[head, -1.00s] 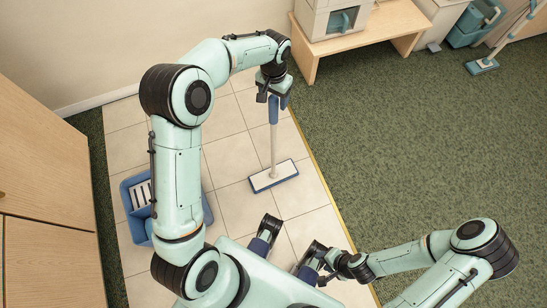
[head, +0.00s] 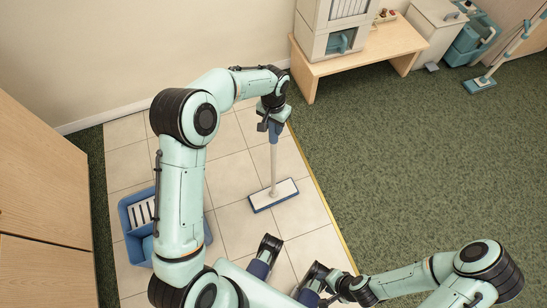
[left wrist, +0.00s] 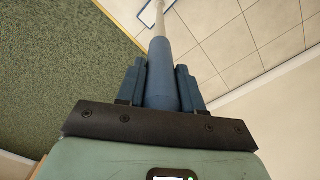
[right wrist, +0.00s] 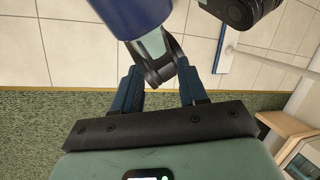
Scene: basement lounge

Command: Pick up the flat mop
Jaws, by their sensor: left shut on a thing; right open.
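The flat mop stands upright on the pale tiles, with its white, blue-edged head (head: 273,195) low and its pale pole rising to a blue grip. My left gripper (head: 270,126) is shut on the blue grip near the top. In the left wrist view the blue grip (left wrist: 161,75) lies between the two fingers of my left gripper (left wrist: 160,90). I cannot tell whether the mop head touches the floor. My right gripper (right wrist: 160,82) is open, its fingers apart with my own body parts showing beyond them. The mop's head (right wrist: 223,50) also shows in the right wrist view.
A blue bucket (head: 130,243) stands on the tiles at left, partly behind my left arm. A wooden cabinet (head: 40,170) is at far left. A wooden bench (head: 355,60) with a grey unit is at the back. Another mop (head: 480,85) stands at back right. Green carpet (head: 410,160) is clear.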

